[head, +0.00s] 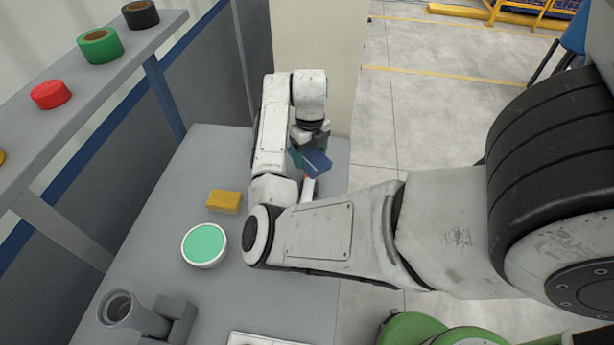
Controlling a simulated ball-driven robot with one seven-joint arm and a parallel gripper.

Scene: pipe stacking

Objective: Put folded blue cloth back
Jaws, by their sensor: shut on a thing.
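The folded blue cloth (317,163) is at the far end of the grey table (160,233), in the head view. My gripper (308,150) points down and is shut on the blue cloth. The cloth looks tilted in the jaws. A teal thing (296,157) shows just left of the cloth, partly hidden by my gripper. A small pale thing with a reddish end (309,188) lies just below the cloth, partly hidden by my arm. I cannot tell whether the cloth touches the table.
A yellow block (223,201), a white bowl with green contents (204,244) and a grey pipe piece (128,309) stand on the table. A shelf (70,124) at left holds red (51,95), green (100,46) and black (140,14) tape rolls. A pale pillar (315,35) stands behind.

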